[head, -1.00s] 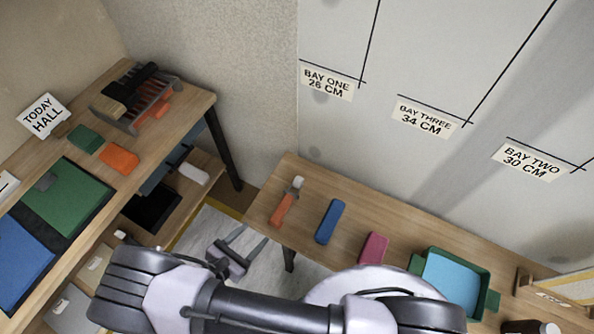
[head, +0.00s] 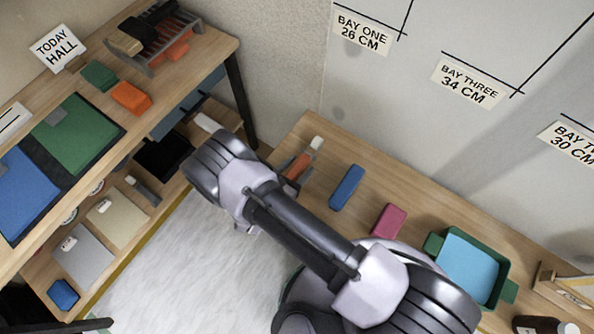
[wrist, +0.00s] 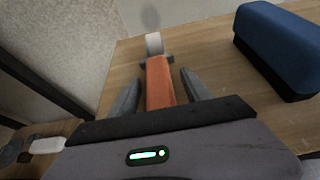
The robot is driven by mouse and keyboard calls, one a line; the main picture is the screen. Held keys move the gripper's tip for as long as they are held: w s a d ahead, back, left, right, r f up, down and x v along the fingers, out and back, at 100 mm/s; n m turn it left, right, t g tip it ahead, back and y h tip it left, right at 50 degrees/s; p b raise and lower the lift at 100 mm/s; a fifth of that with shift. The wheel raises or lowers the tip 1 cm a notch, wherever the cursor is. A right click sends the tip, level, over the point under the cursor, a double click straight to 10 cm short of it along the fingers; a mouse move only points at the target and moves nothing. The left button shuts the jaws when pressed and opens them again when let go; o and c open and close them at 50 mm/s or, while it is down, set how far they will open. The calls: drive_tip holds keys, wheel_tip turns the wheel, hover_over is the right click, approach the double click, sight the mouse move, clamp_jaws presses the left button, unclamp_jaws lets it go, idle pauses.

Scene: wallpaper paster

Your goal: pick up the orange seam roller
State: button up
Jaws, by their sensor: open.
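The orange seam roller (head: 298,167) lies on the wooden table near its left end, with its pale roller head toward the wall. My arm hides part of it in the head view. In the wrist view the seam roller (wrist: 158,82) lies between the two fingers of my gripper (wrist: 158,88), its orange handle running toward the palm. The fingers are apart, one on each side of the handle, with a gap showing at each side. The palm hides the near end of the handle. I cannot tell how far above the table the fingertips are.
A blue block (head: 347,187) lies right of the roller; it shows large in the wrist view (wrist: 281,45). Farther right are a pink block (head: 388,220) and a green tray (head: 501,289) with blue inside. The wall is just behind the table. A shelf unit (head: 205,62) stands at left.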

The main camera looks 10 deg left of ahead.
sight(299, 165)
clamp_jaws()
wheel_tip(299, 165, up, 10)
drive_tip(key=p, duration=0.4)
drive_tip(key=shift+p, duration=0.4)
